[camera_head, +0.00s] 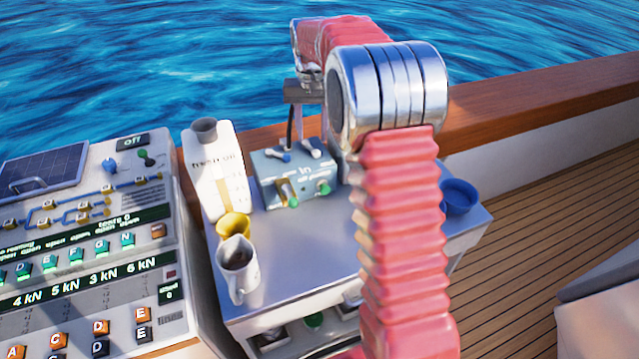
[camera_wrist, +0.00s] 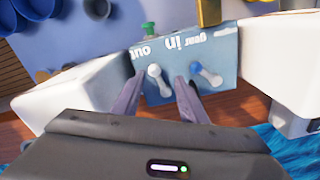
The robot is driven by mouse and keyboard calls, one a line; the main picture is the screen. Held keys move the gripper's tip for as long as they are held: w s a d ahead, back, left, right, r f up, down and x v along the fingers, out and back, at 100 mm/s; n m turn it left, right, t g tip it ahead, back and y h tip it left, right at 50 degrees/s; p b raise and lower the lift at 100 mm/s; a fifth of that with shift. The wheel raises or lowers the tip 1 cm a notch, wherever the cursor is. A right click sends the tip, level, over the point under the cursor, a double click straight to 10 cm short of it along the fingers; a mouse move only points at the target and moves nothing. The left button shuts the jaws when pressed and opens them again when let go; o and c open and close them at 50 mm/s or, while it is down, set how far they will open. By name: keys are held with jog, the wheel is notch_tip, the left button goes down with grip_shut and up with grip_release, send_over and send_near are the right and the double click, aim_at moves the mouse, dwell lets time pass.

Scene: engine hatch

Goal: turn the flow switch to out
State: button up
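A grey-blue switch box (camera_head: 268,168) stands at the far side of the metal table, with "In" in large letters. Two levers sit on its top: one with a blue knob (camera_head: 280,156) and one with a white knob (camera_head: 312,150). In the wrist view the box appears upside down, with "gear", "in" and "out" lettering. There the white-knob lever (camera_wrist: 154,72) lies between the fingertips of my gripper (camera_wrist: 158,82), which is open. The blue-knob lever (camera_wrist: 196,68) lies just right of the right finger. I cannot tell contact, or which lever is the flow switch.
A white oil canister (camera_head: 205,178) stands left of the box. A yellow cup (camera_head: 233,226) and a white mug (camera_head: 240,272) stand at the table's left edge, a blue cup (camera_head: 459,196) at the right. A control panel (camera_head: 90,240) is at left. The table's middle is clear.

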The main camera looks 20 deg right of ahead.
notch_tip(320, 180, up, 8)
jog(key=shift+s+f+n, duration=0.6)
jog(key=shift+s+f, duration=0.75)
jog(key=shift+f, duration=0.95)
jog(key=s+a+r+n+t, duration=0.1)
jog(key=s+a, duration=0.2)
jog(key=s, duration=0.7)
jog(key=s+a+r+n+t, duration=0.1)
jog(key=s+a, duration=0.3)
jog(key=s, duration=0.7)
jog(key=shift+s+a+r+t, duration=0.15)
jog(key=shift+s+a+t, duration=0.15)
jog(key=shift+t, duration=0.1)
